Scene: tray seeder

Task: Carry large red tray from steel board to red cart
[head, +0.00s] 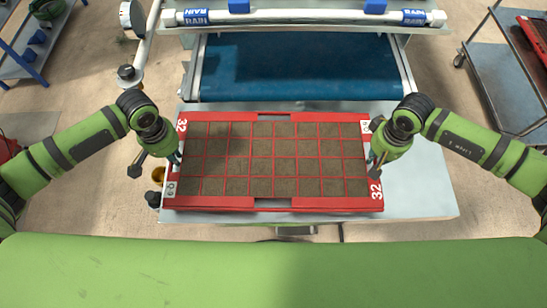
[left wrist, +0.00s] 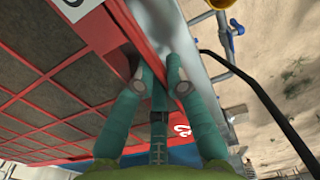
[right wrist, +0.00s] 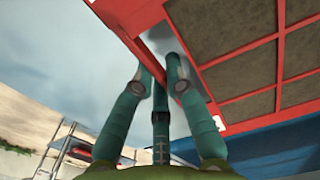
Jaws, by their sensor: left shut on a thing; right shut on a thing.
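The large red tray (head: 272,203), with soil-filled cells and white 32 labels, is over the steel board (head: 425,185) in the head view. I cannot tell whether it rests on the board or is slightly raised. My left gripper (head: 175,158) is shut on the tray's left edge; the left wrist view shows its fingers (left wrist: 160,78) on the red rim. My right gripper (head: 378,165) is shut on the right edge; the right wrist view shows its fingers (right wrist: 160,75) on the rim. The red cart (head: 533,38) seems to be the grey-shelved one at the upper right, partly cut off.
A blue conveyor belt (head: 300,68) lies just behind the board, under a white RAIN bar (head: 305,17). A pipe with a gauge (head: 132,18) stands at the upper left. A shelf (head: 30,50) is at the far left. Open floor (head: 440,85) lies between conveyor and cart.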

